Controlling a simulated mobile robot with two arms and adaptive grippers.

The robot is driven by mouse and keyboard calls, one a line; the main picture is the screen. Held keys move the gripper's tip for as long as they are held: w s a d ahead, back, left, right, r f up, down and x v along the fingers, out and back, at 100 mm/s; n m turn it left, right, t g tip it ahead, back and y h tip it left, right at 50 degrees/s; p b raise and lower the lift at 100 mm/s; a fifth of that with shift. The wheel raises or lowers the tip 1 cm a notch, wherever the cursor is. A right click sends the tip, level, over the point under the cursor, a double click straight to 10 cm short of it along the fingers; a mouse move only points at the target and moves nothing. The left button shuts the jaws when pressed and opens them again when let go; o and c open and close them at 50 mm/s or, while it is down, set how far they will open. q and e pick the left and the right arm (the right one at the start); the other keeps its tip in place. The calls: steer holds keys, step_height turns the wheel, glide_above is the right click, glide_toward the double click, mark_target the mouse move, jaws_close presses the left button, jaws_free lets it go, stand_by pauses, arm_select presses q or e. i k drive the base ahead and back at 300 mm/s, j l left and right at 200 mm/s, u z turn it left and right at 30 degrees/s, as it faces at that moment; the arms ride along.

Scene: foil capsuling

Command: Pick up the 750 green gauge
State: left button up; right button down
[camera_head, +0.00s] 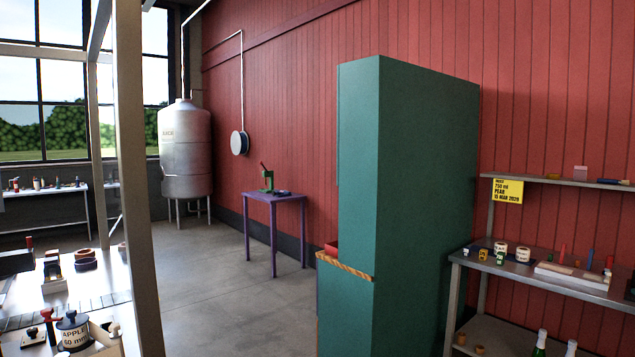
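I cannot single out the 750 green gauge with certainty. A yellow sign (508,191) above this bench reads 750 ml, PEAR and a March date. Neither of my grippers can be made out in the head view.
A tall green cabinet (420,190) stands left of the bench. A purple table (274,199) bears a green press-like device (267,180). A steel tank (185,150) stands at the back. A cluttered worktable (100,285) and grey post (135,180) are at left. The middle floor is clear.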

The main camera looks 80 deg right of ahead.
mark_target(501, 255)
steer(key=z, duration=3.75)
